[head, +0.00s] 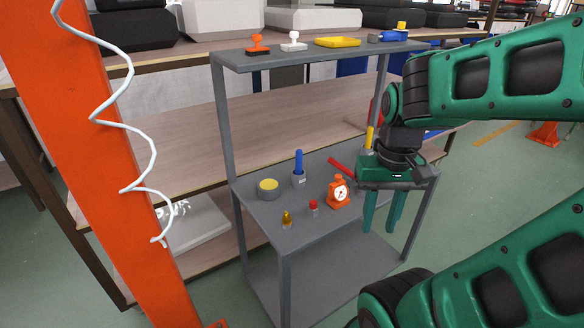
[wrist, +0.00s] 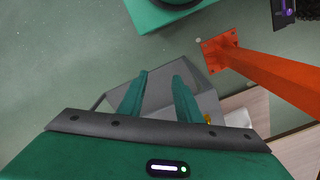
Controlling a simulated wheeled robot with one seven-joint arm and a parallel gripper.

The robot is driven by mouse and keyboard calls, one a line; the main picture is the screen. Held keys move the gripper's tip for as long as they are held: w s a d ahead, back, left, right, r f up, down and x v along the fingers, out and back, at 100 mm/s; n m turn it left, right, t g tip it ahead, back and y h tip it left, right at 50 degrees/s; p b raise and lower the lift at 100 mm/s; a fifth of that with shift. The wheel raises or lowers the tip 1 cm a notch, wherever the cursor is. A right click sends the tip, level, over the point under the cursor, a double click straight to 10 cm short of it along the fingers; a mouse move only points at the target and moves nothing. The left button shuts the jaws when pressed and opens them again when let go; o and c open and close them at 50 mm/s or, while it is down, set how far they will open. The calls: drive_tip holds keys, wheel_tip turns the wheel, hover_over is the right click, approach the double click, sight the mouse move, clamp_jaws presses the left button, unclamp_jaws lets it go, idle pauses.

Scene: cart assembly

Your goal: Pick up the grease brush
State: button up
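I cannot tell for certain which tool is the grease brush. In the head view, a blue upright handle on a grey base (head: 298,168) stands on the cart's middle shelf. A yellow upright handle (head: 369,138) stands at that shelf's back right, its lower part partly hidden by my arm. A red handle (head: 340,165) lies tilted between them. My gripper (head: 380,228) points down at the cart's right end, right of these tools, with its fingers apart and nothing between them. In the wrist view my gripper (wrist: 161,76) is also open above the grey cart.
The grey cart (head: 262,210) also bears a yellow-topped tin (head: 268,189), an orange gauge (head: 339,192), a red-capped bottle (head: 313,208) and an amber bottle (head: 287,219). Its top shelf carries stamps and a yellow tray (head: 337,42). An orange post (head: 85,150) stands left.

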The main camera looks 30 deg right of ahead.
sight(297, 153)
drive_tip(key=shift+o, duration=1.2)
drive_tip(key=w+d+f+t+h, duration=0.2)
drive_tip(key=w+d+f+t, duration=0.15)
drive_tip(key=w, duration=0.65)
drive_tip(key=w+d+f+t+h, duration=0.2)
drive_tip(key=w+d, duration=0.3)
drive_tip(key=w, duration=0.5)
drive_tip(key=w+a+t, duration=0.1)
drive_tip(key=w+t, duration=0.1)
drive_tip(key=w, duration=0.4)
drive_tip(key=w+a+f+n+t, duration=0.1)
drive_tip(key=w+t, duration=0.2)
drive_tip(key=w, duration=0.3)
drive_tip(key=w+n+t+h, duration=0.1)
drive_tip(key=w+t, duration=0.1)
drive_tip(key=w, duration=0.3)
drive_tip(key=shift+w+a+f+t, duration=0.35)
drive_tip(key=shift+w+a, duration=0.05)
drive_tip(key=x, duration=1)
drive_tip(key=shift+w+f, duration=0.1)
drive_tip(key=shift+w, duration=0.15)
clamp_jaws()
